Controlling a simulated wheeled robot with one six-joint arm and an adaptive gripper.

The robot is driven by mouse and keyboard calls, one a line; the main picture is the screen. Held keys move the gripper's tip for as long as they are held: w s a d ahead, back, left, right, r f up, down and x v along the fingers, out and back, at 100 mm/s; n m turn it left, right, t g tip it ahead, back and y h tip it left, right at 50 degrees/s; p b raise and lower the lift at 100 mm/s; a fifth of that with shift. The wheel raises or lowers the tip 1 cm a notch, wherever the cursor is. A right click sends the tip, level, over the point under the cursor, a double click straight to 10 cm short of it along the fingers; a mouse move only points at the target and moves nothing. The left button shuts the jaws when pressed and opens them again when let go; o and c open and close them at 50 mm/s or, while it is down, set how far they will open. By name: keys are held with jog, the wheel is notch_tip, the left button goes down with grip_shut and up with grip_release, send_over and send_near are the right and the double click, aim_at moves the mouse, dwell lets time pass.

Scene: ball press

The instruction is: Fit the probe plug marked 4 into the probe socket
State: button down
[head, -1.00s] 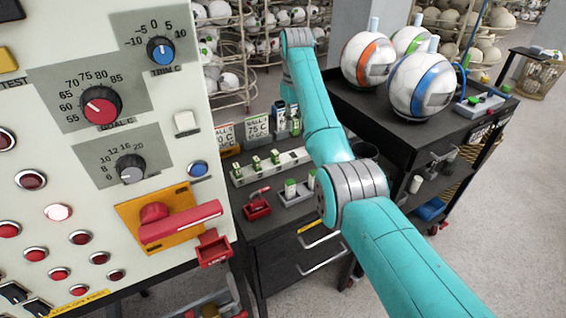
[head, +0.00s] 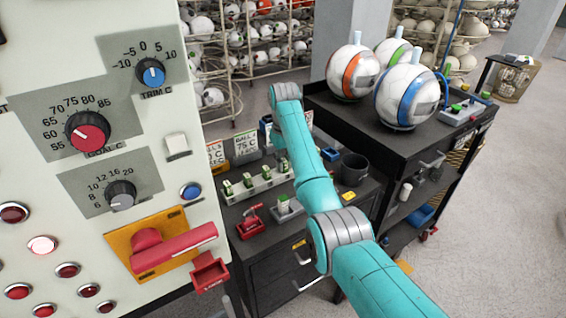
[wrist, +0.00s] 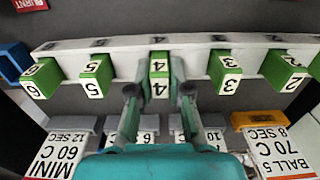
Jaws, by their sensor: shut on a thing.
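The plug marked 4 (wrist: 159,68) is a green block with a white numbered face, standing in the pale rack (wrist: 200,62) in the wrist view. My gripper (wrist: 160,92) is shut on it, one finger at each side. Green plugs marked 5 (wrist: 95,75) and 3 (wrist: 226,72) stand beside it with gaps. In the head view the rack (head: 258,182) is on the dark cart top, and my gripper is hidden behind my arm. A grey block with a green top (head: 287,206) stands in front of the rack; I cannot tell whether it is the probe socket.
Plugs 6 (wrist: 42,78) and 2 (wrist: 285,67) are farther along the rack. Label cards (wrist: 280,150) stand near my fingers. A red fixture (head: 250,222) and dark cup (head: 354,170) are on the cart. The control panel (head: 100,160) rises at the left.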

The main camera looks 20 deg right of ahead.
aim_at(284, 160)
jog(key=shift+f, duration=0.15)
jog(key=c, duration=1.1)
grip_release()
notch_tip(284, 160, up, 12)
